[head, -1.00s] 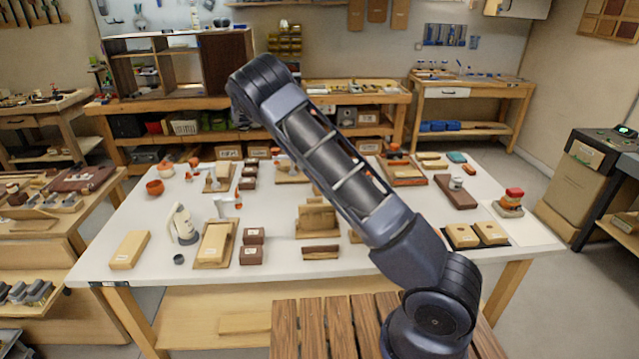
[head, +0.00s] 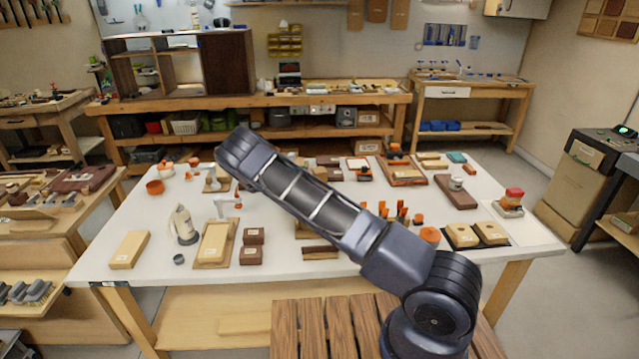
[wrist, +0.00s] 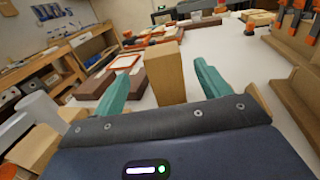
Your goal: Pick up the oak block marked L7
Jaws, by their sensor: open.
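In the wrist view, my gripper (wrist: 164,66) has its two teal fingers apart. A tan wooden block (wrist: 167,76) stands upright in the gap between them as seen from the wrist, with clear space on both sides. I cannot see any marking on it, and its lower end is hidden behind the gripper body. My gripper does not show clearly in the head view.
Two dark brown blocks (head: 252,236) sit near the front middle of the white table (head: 320,283). Orange clamps (head: 402,212) stand right of centre.

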